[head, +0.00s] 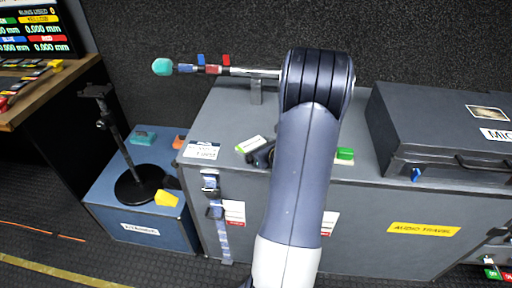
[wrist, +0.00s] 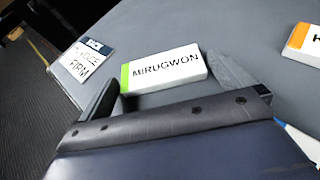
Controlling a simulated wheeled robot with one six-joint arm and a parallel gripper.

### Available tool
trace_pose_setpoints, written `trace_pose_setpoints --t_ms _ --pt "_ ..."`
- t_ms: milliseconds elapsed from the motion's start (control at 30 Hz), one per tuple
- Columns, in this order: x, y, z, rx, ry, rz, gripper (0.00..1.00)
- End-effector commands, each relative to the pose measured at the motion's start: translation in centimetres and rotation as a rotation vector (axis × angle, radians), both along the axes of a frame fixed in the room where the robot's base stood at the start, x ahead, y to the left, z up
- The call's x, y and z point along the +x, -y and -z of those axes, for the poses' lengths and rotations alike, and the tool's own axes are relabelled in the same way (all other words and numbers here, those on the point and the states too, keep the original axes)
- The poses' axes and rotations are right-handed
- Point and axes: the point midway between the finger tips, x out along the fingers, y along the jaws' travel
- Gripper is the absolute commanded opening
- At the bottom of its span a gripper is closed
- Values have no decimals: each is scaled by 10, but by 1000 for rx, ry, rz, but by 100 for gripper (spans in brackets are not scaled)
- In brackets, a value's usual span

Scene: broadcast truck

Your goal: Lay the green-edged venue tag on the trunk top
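The green-edged venue tag (wrist: 165,69) is a white block reading "MIRUGWON" with a green left end. It appears to lie flat on the grey trunk top (wrist: 165,25), and I see no clear gap under it. In the head view the tag (head: 251,144) is near the front edge of the trunk top (head: 225,115). My gripper (wrist: 168,80) is open, one finger beyond each end of the tag, with small gaps showing. In the head view my gripper (head: 262,155) is partly hidden by my arm.
A "VOICE FIRM" card (wrist: 88,58) lies left of the tag. An orange-edged tag (wrist: 307,42) is to the right. A dark case (head: 440,125) stands on the trunk's right side. A microphone pole (head: 225,70) runs along the back.

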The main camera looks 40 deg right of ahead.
Motion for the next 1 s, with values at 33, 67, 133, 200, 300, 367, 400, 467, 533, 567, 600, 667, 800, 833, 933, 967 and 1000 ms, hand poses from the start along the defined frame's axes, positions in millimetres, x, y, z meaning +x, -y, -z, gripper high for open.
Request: trace_pose_setpoints --t_ms 33,67,133,200,300,367,400,467,533,567,600,667,800,833,933,967,1000 --pt "0 0 0 0 0 0 100" --pt "0 0 0 0 0 0 100" --pt "0 0 -1 0 0 0 100" --pt "0 0 -3 0 0 0 100" --pt "-6 0 -7 -1 0 2 100" --pt "-17 0 -11 0 1 4 100" --pt "-24 -1 -14 -2 1 5 100" --pt "-37 -1 -20 -2 1 6 100" --pt "-52 -3 -26 -2 1 6 100" --pt "-58 -3 -29 -2 1 6 100" --pt "-66 -4 -31 -1 1 7 100" --pt "-76 -4 -36 -2 2 6 100" --pt "-95 -6 -44 -2 1 4 100" --pt "-98 -7 -45 -1 1 3 100" --pt "-106 -8 -48 0 0 3 100" --pt "-107 -8 -48 0 0 2 100" --pt "-109 -9 -49 1 0 1 100"
